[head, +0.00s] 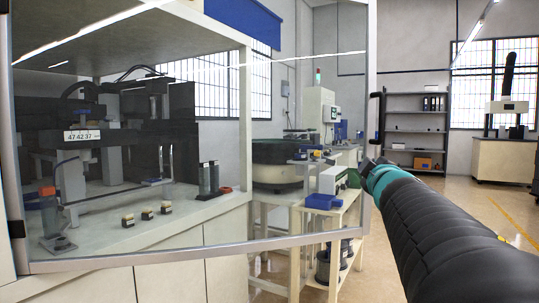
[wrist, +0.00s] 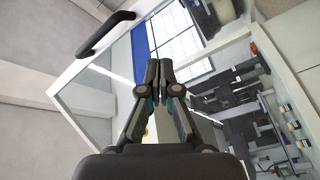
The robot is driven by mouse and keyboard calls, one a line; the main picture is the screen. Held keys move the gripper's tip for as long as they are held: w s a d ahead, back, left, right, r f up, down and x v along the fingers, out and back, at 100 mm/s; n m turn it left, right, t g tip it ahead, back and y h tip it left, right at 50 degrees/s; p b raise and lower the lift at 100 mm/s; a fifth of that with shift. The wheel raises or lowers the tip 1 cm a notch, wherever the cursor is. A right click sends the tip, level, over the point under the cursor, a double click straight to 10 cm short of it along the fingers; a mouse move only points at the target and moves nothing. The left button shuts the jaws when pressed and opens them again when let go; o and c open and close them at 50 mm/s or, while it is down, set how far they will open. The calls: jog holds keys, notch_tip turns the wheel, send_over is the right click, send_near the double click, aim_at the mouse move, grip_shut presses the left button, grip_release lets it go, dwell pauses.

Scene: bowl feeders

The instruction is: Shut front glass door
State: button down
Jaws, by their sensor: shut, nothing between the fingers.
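The front glass door (head: 200,253) is a large clear pane in a pale metal frame. In the head view it stands open, swung out from the machine cabinet, its free edge at the right. A black bar handle (head: 382,118) is on that free edge. In the wrist view the handle (wrist: 104,34) is at the upper left, with the door's frame (wrist: 82,66) beside it. My gripper (wrist: 160,68) is shut and empty, apart from the handle. In the head view my gripper (head: 367,167) is at the door's free edge; whether it touches is unclear.
Behind the glass, the cabinet worktop (head: 165,232) carries dark machinery and several small parts. A cart (head: 325,214) with a blue bin stands beyond the door. A bowl feeder (head: 280,163), a black shelf (head: 415,128) and another bench (head: 503,160) are farther back. Open floor lies at the right.

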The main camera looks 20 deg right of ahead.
jog(key=d+r+n+t+y, duration=0.2)
jog(key=d+r+n, duration=0.2)
jog(key=d+n, duration=0.1)
jog(key=n+g+y+b, duration=0.1)
jog(key=n+y, duration=0.5)
jog(key=n, duration=0.1)
send_near(371, 150)
jog(key=shift+m+h, duration=0.3)
jog(key=w, duration=0.7)
jog(key=shift+w+d+f+b, duration=0.1)
jog(key=shift+d+b, duration=0.05)
jog(key=shift+b, duration=0.2)
